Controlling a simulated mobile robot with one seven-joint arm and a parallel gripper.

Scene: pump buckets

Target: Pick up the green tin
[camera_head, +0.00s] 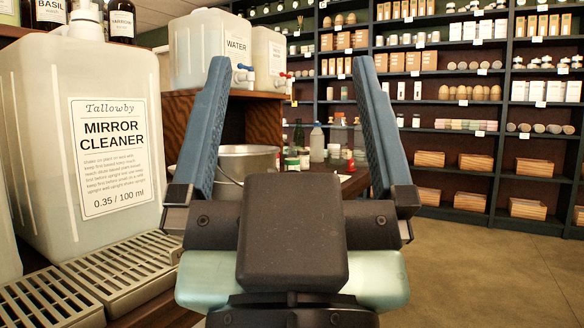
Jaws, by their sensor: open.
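My gripper (288,68) is in the middle of the camera_head view, with its two blue fingers spread wide and nothing between them. Beyond the fingers, on a dark wooden counter (355,183), stands a small green and white container (292,166). It may be the green tin, but it is too small to tell, and its lower part is hidden by my gripper. A metal bucket (247,158) stands left of it, partly behind the left finger. I see no other clear green tin.
A large mirror cleaner jug (85,150) stands close at left, behind metal drip grates (125,268). Water jugs (205,50) with taps sit on a raised shelf. Bottles (317,142) stand on the far counter. Stocked wall shelves (450,100) fill the back; the floor (480,265) at right is clear.

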